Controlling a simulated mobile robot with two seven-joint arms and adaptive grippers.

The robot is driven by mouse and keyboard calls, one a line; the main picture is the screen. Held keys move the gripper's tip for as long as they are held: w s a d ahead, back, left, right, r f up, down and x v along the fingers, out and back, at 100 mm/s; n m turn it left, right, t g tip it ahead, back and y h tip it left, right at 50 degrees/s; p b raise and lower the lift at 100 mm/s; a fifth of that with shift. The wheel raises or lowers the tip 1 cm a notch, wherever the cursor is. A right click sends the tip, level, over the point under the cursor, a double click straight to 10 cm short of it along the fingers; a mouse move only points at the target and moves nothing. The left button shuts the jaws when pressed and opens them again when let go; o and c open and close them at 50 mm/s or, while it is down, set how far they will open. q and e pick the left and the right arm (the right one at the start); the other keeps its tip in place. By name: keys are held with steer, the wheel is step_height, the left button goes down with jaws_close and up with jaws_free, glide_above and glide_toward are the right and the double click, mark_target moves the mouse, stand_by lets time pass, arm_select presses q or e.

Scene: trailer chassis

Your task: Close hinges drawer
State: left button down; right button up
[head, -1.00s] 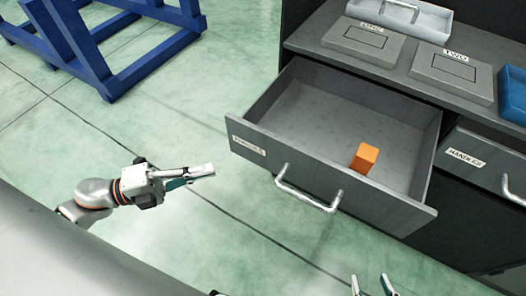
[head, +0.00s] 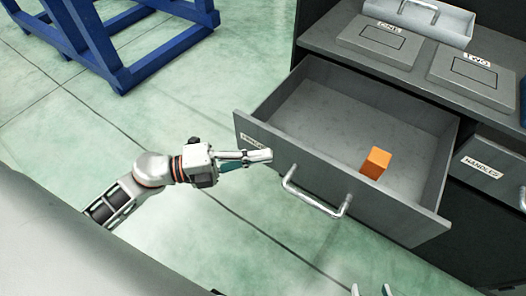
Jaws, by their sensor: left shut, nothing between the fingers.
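The open drawer (head: 342,186) sticks out of the grey cabinet, its label at the left of the front partly covered by my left gripper. A bar handle (head: 316,198) is on its front. An orange block (head: 375,163) lies inside it. My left gripper (head: 268,155) is shut and empty, in front of the drawer's left part, left of and a little above the handle in the picture. I cannot tell whether it touches the front. My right gripper (head: 371,291) shows only as fingertips at the bottom edge, spread apart, below the drawer.
A closed drawer labelled HANDLES (head: 490,167) is to the right. On the cabinet top are plates marked ONE (head: 381,43) and TWO (head: 472,76) and a grey tray with a handle (head: 440,22). A blue frame (head: 120,50) stands at the upper left. The floor between is clear.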

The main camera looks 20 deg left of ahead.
arm_select(q)
steer(key=shift+w+d, duration=0.1)
steer(key=shift+w, duration=0.35)
arm_select(e)
steer(key=shift+w+r, duration=0.2)
steer(key=shift+r, duration=0.15)
